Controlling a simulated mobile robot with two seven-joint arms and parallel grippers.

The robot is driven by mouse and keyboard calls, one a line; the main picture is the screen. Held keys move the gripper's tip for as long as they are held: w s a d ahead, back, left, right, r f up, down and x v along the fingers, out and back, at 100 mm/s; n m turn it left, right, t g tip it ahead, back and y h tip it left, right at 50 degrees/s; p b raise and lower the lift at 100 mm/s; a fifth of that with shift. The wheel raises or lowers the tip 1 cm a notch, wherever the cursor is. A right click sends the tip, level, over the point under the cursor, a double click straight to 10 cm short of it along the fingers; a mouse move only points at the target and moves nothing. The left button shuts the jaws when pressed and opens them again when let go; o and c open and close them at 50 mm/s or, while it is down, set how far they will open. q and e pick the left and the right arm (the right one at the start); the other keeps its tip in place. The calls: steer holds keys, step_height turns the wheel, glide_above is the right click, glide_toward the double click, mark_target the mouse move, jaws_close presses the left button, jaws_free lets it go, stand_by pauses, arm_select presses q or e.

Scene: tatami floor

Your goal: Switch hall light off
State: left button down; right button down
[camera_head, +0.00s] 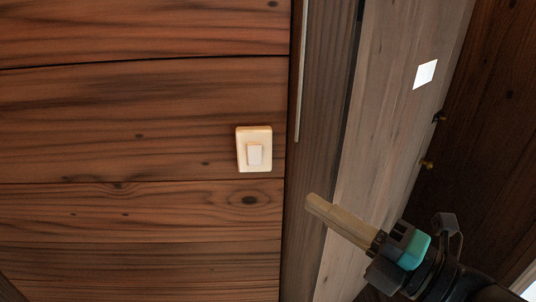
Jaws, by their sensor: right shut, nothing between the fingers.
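A cream light switch (254,149) with a paler rocker in its lower middle is mounted on the brown wooden plank wall, left of a vertical trim. Which way the rocker is tilted is too small to tell. My right gripper (314,203) comes in from the lower right. Its tan fingers are closed together with nothing between them. In the picture the fingertips are below and to the right of the switch, apart from it. My left gripper is out of view.
The plank wall (120,130) is bare left of the switch. A dark vertical trim (318,120) and a pale wooden board (385,110) stand to the right. Small brass-coloured hardware (427,164) lies further right.

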steer(key=b, duration=0.5)
glide_toward(250, 146)
steer(key=shift+s+a, duration=0.9)
steer(key=shift+a, duration=0.15)
steer(key=shift+w+a+r+p, duration=0.1)
steer(key=shift+w+a+p, duration=0.3)
steer(key=shift+w, duration=0.6)
steer(key=shift+w+a+r+p, duration=0.1)
steer(key=shift+w+a+p, duration=0.25)
steer(key=shift+w, duration=0.65)
steer(key=shift+w+a+r+p, duration=0.1)
steer(key=shift+w+a+p, duration=0.25)
steer(key=shift+w, duration=0.6)
steer(key=shift+d, duration=0.1)
